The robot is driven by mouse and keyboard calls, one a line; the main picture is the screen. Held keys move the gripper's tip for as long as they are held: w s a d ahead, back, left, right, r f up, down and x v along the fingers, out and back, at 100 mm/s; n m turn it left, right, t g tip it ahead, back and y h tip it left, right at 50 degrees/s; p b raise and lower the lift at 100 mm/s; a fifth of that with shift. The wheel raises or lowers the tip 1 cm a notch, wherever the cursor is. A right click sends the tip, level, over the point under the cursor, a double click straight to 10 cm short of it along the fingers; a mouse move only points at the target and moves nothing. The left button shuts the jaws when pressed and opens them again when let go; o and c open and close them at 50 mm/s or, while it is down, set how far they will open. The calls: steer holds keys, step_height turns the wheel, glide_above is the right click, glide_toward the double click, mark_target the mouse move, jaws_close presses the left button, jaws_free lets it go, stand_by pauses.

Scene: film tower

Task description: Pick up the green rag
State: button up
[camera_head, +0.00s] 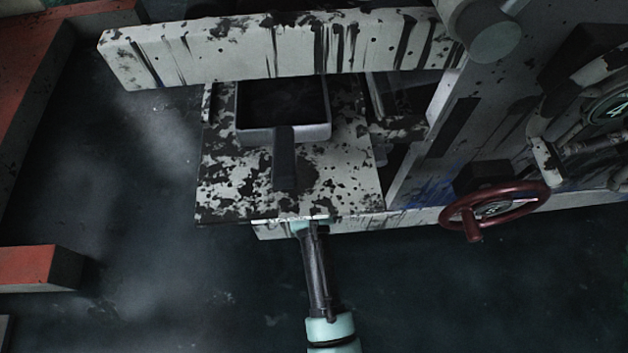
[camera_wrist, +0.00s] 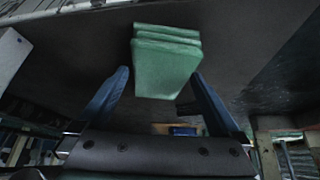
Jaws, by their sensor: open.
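The green rag (camera_wrist: 167,62) shows in the wrist view as a folded block with several layers, at the top middle against a dark surface. My gripper (camera_wrist: 160,73) is open, with one blue finger to the left of the rag and one to the right. The rag's lower part shows between the fingertips. I cannot tell whether either finger touches it. In the head view the rag and my gripper's fingers are not visible; my arm reaches up to the front edge of a paint-worn platform (camera_head: 232,180), which hides what is beyond.
A dark pan-like tray with a handle (camera_head: 284,158) lies on the platform. A worn white beam (camera_head: 200,50) runs behind it. A red handwheel (camera_head: 497,210) sticks out at right. Orange-red blocks (camera_head: 30,268) stand at left. The floor at lower right looks clear.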

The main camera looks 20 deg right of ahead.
steer(key=shift+f, duration=0.25)
steer(key=c, duration=1.1)
steer(key=shift+c, duration=0.2)
steer(key=shift+r, duration=0.15)
